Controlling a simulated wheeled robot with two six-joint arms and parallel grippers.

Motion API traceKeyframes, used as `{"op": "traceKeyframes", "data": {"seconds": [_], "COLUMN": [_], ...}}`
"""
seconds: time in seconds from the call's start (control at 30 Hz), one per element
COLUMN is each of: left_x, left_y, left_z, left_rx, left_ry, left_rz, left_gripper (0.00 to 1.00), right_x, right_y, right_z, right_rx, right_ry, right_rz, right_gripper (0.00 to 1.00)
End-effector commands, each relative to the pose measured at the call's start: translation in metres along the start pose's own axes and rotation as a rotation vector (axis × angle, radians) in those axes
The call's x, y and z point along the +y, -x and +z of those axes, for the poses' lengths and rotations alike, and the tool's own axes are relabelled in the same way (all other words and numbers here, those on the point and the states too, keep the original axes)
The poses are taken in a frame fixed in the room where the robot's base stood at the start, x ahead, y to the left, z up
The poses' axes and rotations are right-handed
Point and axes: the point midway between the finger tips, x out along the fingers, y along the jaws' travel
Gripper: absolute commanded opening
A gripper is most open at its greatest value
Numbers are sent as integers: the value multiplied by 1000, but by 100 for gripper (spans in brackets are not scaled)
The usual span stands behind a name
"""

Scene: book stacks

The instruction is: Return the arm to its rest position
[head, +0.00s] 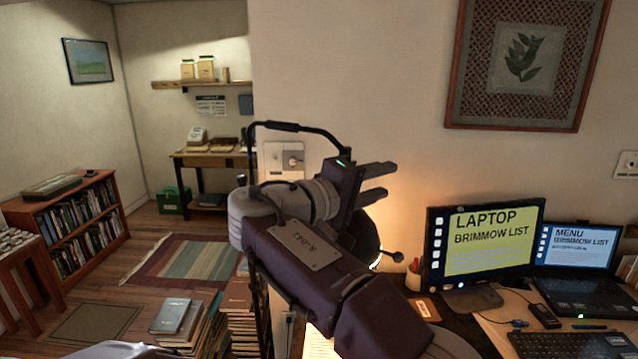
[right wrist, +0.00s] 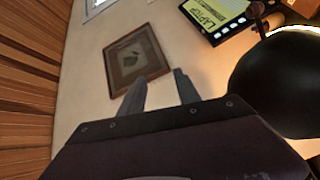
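My right arm (head: 315,255) reaches up from the lower right of the head view and is raised in front of the wall. Its gripper (head: 385,182) points to the right, with two grey fingers apart and nothing between them. In the right wrist view the same two fingers (right wrist: 158,88) stand apart and empty, with the wall and a framed picture (right wrist: 137,60) beyond. My left gripper is not in view.
A dark lamp (head: 368,240) is close behind my right forearm; its black shade (right wrist: 285,85) looms at the wrist view's right. A monitor (head: 483,245) and a laptop (head: 575,290) stand on the desk. Book stacks (head: 172,318) and a bookcase (head: 78,230) are left.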

Motion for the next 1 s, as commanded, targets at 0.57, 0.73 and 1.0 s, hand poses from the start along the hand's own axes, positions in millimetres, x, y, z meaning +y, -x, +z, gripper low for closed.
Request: {"op": "traceKeyframes", "data": {"seconds": [0.57, 0.73, 1.0], "left_x": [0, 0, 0], "left_y": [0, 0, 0], "left_z": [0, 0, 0], "left_rx": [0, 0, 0], "left_ry": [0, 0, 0], "left_rz": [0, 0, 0], "left_gripper": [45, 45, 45], "right_x": [-321, -381, -389], "right_y": [-18, 59, 52], "right_z": [336, 348, 323], "right_rx": [-601, -694, -634], "right_ry": [-58, -338, -476], "right_rz": [-1156, -1350, -1345], "right_gripper": [39, 39, 39]}}
